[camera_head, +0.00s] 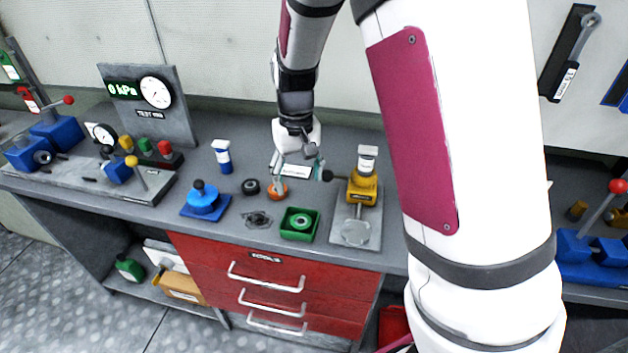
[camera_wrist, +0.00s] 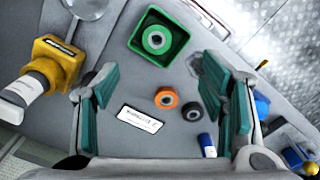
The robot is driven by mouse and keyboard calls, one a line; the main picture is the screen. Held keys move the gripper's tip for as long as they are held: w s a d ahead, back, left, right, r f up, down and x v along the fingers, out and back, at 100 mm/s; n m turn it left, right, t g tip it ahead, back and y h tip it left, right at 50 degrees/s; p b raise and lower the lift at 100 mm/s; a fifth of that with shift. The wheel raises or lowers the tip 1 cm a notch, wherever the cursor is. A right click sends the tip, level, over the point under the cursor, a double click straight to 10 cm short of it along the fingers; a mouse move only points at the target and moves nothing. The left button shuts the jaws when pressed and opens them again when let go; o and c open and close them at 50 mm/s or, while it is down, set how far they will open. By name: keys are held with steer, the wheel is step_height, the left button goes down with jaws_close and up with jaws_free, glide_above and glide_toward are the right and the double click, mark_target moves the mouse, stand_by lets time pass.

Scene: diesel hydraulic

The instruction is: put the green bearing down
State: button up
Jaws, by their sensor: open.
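A ring-shaped bearing with a green tint (camera_head: 302,222) lies inside a small green square tray (camera_head: 288,234) on the bench. My gripper (camera_head: 297,176) is open above the bench, behind the tray in the head view. In the wrist view my gripper (camera_wrist: 160,88) has its teal-padded fingers wide apart with nothing held between them. An orange ring (camera_wrist: 166,98) and a white label card (camera_wrist: 139,119) show below the gap.
A yellow press (camera_head: 362,187) stands right of the tray. A black ring (camera_head: 250,186), a blue-and-white bottle (camera_head: 222,156) and a blue fixture (camera_head: 203,200) stand to the left. A flat dark part (camera_head: 257,219) lies beside the tray. Red drawers (camera_head: 270,280) are below the bench edge.

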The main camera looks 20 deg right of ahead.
steer(key=s+r+t+y, duration=0.1)
steer(key=s+r, duration=0.4)
steer(key=r, duration=0.2)
steer(key=s+r+t, duration=0.2)
steer(key=s+r, duration=0.3)
steer(key=r, duration=0.2)
steer(key=s+r+t+h, duration=0.1)
steer(key=s+r, duration=0.4)
steer(key=s, duration=0.8)
steer(key=shift+r+t, duration=0.25)
steer(key=shift+t, duration=0.55)
steer(key=shift+c, duration=0.2)
